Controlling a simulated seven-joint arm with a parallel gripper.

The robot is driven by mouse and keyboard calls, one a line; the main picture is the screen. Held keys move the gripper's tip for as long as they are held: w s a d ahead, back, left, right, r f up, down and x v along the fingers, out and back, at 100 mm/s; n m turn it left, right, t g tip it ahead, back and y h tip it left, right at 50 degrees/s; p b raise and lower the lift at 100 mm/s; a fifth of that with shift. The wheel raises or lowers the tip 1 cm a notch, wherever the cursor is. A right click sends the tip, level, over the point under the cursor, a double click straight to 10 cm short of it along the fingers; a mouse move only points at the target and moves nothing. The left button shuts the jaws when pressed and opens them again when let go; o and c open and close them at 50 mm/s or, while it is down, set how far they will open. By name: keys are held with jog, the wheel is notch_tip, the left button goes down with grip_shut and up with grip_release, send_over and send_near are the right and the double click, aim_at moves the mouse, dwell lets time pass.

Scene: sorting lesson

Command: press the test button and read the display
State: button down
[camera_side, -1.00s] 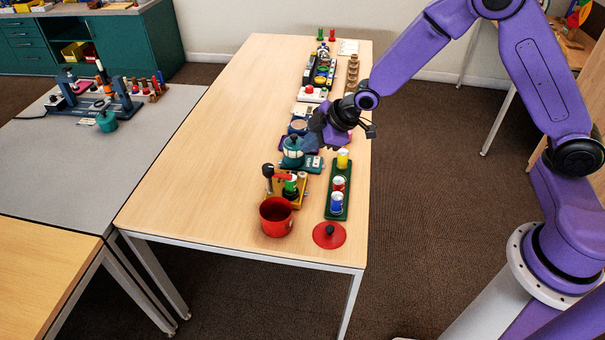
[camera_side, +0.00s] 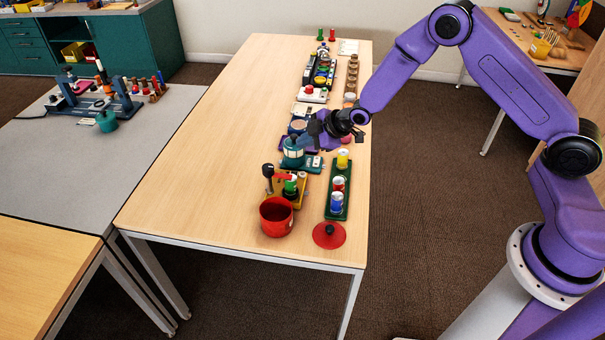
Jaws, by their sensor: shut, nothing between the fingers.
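My gripper (camera_side: 316,133) is shut and empty, low over the middle of the row of devices on the wooden table. Just below it in the picture stands a teal base (camera_side: 312,165) with a teal-and-white round canister (camera_side: 292,152) at its left end. I cannot tell whether the fingers touch anything. No test button or display can be made out for certain. A white device with a red knob or button (camera_side: 308,89) stands farther back. My gripper and wrist hide part of the devices under them.
A red pot (camera_side: 276,217), a red lid (camera_side: 329,235) and a green tray (camera_side: 331,213) with yellow, red and blue cylinders stand in front. A yellow-based device (camera_side: 299,200) is beside the pot. The left side of the wooden table (camera_side: 215,160) is clear.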

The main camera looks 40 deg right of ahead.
aim_at(305, 175)
jog(key=shift+f, duration=4.15)
jog(key=shift+f, duration=0.2)
jog(key=shift+f, duration=0.25)
jog(key=shift+f, duration=0.45)
jog(key=shift+r, duration=0.9)
jog(key=shift+r, duration=2.5)
